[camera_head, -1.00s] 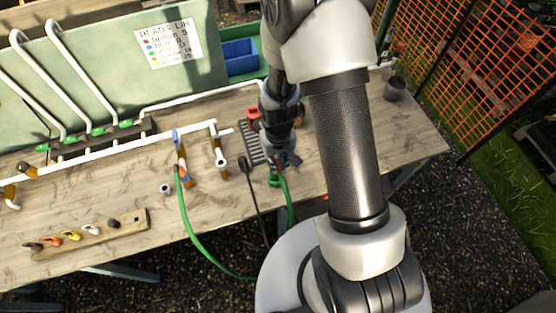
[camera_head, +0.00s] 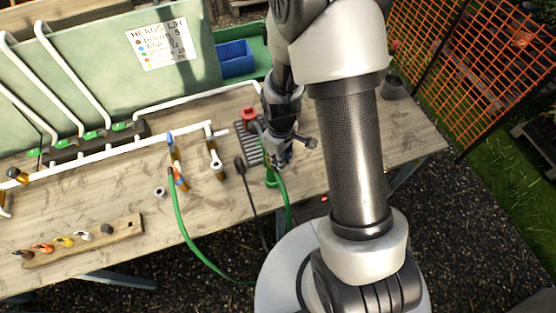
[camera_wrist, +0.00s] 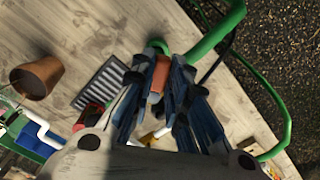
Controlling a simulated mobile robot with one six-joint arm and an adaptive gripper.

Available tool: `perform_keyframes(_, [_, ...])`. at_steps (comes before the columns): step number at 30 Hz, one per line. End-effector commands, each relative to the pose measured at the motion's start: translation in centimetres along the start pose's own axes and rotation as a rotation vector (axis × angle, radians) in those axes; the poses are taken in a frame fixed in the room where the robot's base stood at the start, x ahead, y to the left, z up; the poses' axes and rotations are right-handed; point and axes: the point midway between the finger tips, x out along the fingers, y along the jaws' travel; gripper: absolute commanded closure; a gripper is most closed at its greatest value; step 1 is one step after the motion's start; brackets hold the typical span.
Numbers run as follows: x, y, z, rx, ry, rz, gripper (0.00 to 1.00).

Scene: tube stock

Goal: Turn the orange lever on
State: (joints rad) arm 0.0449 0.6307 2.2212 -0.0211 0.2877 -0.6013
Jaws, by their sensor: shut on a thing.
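The orange lever (camera_wrist: 159,76) shows in the wrist view between the blue fingertips of my gripper (camera_wrist: 160,90), which is shut on it. A green fitting (camera_wrist: 158,47) sits just beyond the lever, with a green hose (camera_wrist: 215,35) beside it. In the head view my gripper (camera_head: 281,160) is low over the bench near its front edge, above the green fitting (camera_head: 271,178). There the lever is hidden by the gripper, and its exact angle is hard to tell.
A dark drain grate (camera_head: 250,150) and a red part (camera_head: 249,114) are close by on the bench. White pipes with blue and orange handles (camera_head: 179,178) stand to the left. A wooden board (camera_head: 125,229) with several coloured pieces lies front left. A pot (camera_head: 393,87) stands back right.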

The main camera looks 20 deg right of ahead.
Motion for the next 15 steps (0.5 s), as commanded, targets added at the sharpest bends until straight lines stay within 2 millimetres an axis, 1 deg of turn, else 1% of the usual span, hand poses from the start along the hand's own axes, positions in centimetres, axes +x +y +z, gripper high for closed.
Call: perform_keyframes(15, [0.0,1.8,-0.5,-0.490,0.002,0.008,1.00])
